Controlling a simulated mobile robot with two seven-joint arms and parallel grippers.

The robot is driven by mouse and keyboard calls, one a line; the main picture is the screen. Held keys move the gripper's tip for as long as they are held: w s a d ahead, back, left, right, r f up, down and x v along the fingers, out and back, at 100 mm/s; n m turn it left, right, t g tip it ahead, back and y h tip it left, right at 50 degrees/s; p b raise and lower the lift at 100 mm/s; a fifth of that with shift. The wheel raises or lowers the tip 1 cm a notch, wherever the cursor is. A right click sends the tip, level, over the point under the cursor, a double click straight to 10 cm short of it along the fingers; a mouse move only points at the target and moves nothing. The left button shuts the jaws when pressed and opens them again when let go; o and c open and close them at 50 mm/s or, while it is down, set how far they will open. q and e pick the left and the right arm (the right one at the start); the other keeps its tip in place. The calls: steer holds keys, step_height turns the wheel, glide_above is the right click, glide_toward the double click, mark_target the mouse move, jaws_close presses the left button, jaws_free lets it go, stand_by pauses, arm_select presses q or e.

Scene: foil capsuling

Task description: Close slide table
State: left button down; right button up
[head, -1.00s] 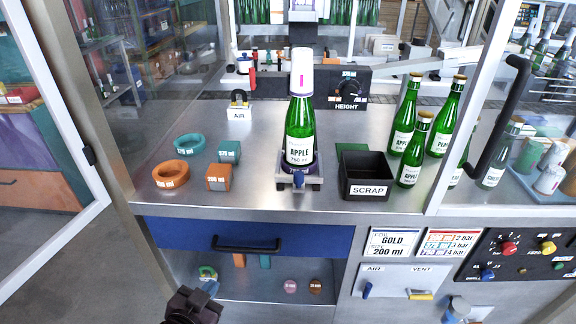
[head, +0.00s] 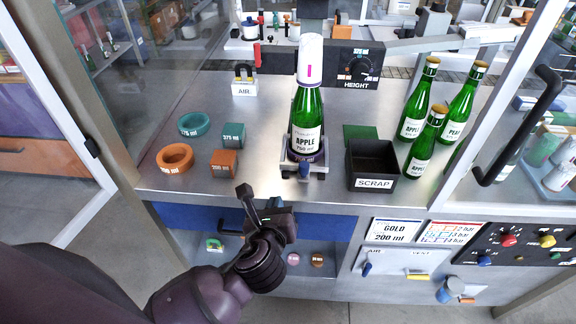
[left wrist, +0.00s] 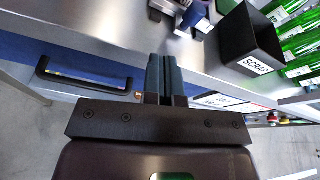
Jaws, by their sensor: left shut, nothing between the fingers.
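In the left wrist view, part of the carriage (left wrist: 197,14) shows at the top. My left gripper (head: 247,192) is at the bench's front edge, left of and nearer than the slide table, apart from it. In the left wrist view its fingers (left wrist: 165,62) are together and empty. My right gripper is not in view.
A black SCRAP bin (head: 372,165) stands right of the slide table, with green bottles (head: 422,140) beyond. Orange (head: 175,158) and teal (head: 193,124) rings with blocks lie left. A blue drawer (head: 190,218) with a black handle (left wrist: 85,78) is below the edge.

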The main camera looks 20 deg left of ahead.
arm_select(q)
steer(key=m, duration=0.3)
glide_toward(281, 165)
steer(key=shift+y, duration=0.4)
steer(key=x, duration=0.6)
steer(key=shift+w+d+f+p, duration=0.15)
steer(key=shift+w+f+p, duration=0.1)
steer(key=shift+f+p, duration=0.1)
steer(key=shift+w, duration=0.35)
steer(key=shift+w, duration=0.1)
